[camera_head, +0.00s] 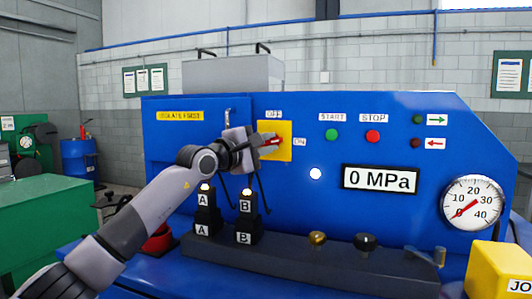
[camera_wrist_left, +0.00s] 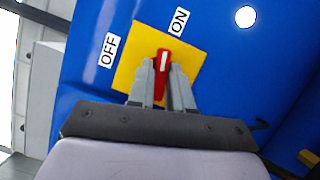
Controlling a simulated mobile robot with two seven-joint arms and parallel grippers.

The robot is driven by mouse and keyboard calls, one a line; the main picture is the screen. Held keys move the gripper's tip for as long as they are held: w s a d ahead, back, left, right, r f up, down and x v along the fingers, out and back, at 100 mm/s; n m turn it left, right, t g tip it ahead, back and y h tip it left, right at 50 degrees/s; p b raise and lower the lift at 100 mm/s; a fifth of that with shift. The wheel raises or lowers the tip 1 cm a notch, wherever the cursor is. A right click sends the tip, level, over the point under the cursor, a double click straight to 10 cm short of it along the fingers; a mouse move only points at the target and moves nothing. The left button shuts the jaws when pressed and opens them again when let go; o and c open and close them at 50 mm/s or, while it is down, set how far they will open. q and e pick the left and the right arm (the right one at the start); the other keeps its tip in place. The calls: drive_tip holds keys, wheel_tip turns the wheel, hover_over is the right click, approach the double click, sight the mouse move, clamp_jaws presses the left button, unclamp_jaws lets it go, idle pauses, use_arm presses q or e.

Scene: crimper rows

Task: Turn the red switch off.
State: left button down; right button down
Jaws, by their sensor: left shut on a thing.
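The red switch (camera_head: 271,142) is a red handle on a square yellow plate (camera_head: 285,128) on the blue panel. The OFF label (camera_head: 274,114) is above the plate and the ON label (camera_head: 299,142) is at its right. The handle points mostly toward ON, tilted slightly toward OFF. My left gripper (camera_head: 259,143) reaches it from the left. In the left wrist view my left gripper's two fingers (camera_wrist_left: 165,80) are closed around the red handle (camera_wrist_left: 162,62), whose white mark shows. My right gripper is not in view.
Blocks A (camera_head: 203,215) and B (camera_head: 246,215) stand below the switch. Green (camera_head: 331,135) and red (camera_head: 373,136) buttons are to its right, with a 0 MPa display (camera_head: 380,180) and a round gauge (camera_head: 472,203). A yellow box (camera_head: 497,262) is at front right.

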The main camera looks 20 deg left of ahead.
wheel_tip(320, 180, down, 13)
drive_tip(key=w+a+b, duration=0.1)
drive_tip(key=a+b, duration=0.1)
drive_tip(key=b, duration=1.4)
use_arm(q)
drive_tip(key=n+t+y+b, duration=0.1)
drive_tip(key=n+y+b, duration=0.1)
drive_tip(key=n, duration=0.4)
drive_tip(key=n+t+y+b, duration=0.2)
drive_tip(key=n+b, duration=0.2)
drive_tip(key=n, duration=0.2)
drive_tip(key=d+f+n+t+y+b, duration=0.1)
drive_tip(key=n+t+y+b, duration=0.1)
drive_tip(key=n, duration=0.5)
drive_tip(key=shift+w+d+b, duration=0.1)
drive_tip(key=shift+b, duration=0.45)
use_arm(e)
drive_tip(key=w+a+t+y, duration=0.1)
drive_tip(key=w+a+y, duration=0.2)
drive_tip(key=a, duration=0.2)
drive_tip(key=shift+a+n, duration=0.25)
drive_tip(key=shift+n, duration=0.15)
use_arm(q)
drive_tip(key=shift+n+y, duration=0.3)
drive_tip(key=shift+n, duration=0.1)
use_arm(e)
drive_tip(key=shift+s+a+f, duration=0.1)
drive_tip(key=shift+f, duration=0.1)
